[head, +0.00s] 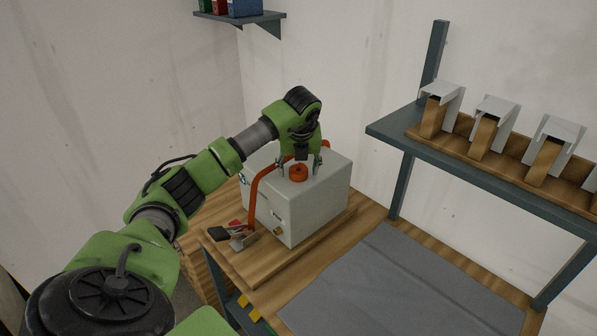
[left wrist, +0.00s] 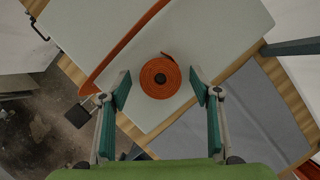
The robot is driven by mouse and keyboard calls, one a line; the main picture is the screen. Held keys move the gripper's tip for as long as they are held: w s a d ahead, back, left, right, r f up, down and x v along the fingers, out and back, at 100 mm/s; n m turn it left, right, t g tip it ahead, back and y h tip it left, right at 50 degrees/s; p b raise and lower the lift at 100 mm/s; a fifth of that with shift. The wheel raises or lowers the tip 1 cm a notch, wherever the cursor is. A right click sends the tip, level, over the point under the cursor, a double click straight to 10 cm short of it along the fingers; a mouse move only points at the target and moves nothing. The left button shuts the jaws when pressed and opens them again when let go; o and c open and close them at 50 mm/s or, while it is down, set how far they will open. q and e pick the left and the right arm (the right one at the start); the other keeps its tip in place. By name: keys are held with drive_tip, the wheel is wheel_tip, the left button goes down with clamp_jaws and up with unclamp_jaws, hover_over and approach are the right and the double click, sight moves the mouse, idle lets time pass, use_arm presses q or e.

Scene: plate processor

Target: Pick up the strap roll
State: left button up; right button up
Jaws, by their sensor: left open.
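The strap roll (head: 298,173) is an orange coil lying flat on top of a pale grey box (head: 318,205). In the left wrist view the strap roll (left wrist: 160,77) shows near the middle, with a dark centre. My left gripper (head: 299,168) points down over the box with its fingers on either side of the roll. In the left wrist view the open left gripper (left wrist: 161,92) has a visible gap between each finger and the roll. I cannot tell the exact height of the fingertips above the box. My right gripper is not in view.
An orange strap (head: 254,195) runs over the box's left side to a dark-handled clamp (head: 230,236) on the wooden bench. A grey mat (head: 400,290) lies to the right. A shelf (head: 400,135) with several metal-topped wooden blocks stands at the right.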

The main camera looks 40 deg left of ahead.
use_arm(q)
drive_tip(key=c, duration=1.2)
drive_tip(key=shift+r, duration=0.15)
